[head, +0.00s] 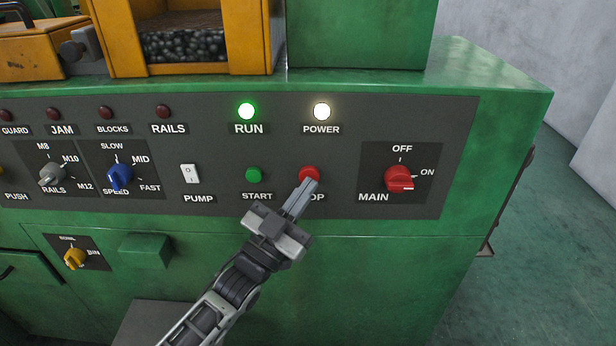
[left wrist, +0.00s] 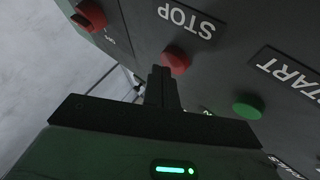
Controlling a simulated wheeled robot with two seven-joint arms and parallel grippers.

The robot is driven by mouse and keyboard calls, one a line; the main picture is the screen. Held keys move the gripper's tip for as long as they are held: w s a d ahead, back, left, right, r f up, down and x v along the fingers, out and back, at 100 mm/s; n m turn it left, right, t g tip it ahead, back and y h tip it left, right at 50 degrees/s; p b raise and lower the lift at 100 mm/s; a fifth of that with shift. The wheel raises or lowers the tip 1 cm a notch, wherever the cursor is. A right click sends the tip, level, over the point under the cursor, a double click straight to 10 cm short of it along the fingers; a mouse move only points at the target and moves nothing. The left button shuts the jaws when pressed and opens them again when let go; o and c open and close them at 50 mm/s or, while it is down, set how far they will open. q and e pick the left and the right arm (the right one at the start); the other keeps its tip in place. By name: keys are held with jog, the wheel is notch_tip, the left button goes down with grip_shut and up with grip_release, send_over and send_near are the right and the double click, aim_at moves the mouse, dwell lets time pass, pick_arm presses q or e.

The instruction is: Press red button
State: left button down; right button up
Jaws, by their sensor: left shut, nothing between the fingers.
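The red stop button (head: 308,173) sits on the grey control panel (head: 340,195) of the green machine, its label partly covered by my gripper. My left gripper (head: 311,183) is shut and empty, with its fingertips at the lower edge of the button in the head view. In the left wrist view the red button (left wrist: 177,61) stands just beyond the shut fingertips (left wrist: 160,70), slightly to their right. I cannot tell whether the tips touch it. My right gripper is not in view.
A green start button (head: 254,175) is to the left, and a red main switch (head: 399,179) is to the right. The run lamp (head: 246,111) glows green and the power lamp (head: 322,111) glows white. A white pump switch (head: 190,173) and a blue speed knob (head: 120,176) are further left.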

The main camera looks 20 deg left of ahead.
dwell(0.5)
pick_arm(q)
jog(key=shift+w, duration=0.15)
jog(key=shift+w+a, duration=0.15)
jog(key=shift+w, duration=0.15)
jog(key=shift+s, duration=0.4)
dwell(0.3)
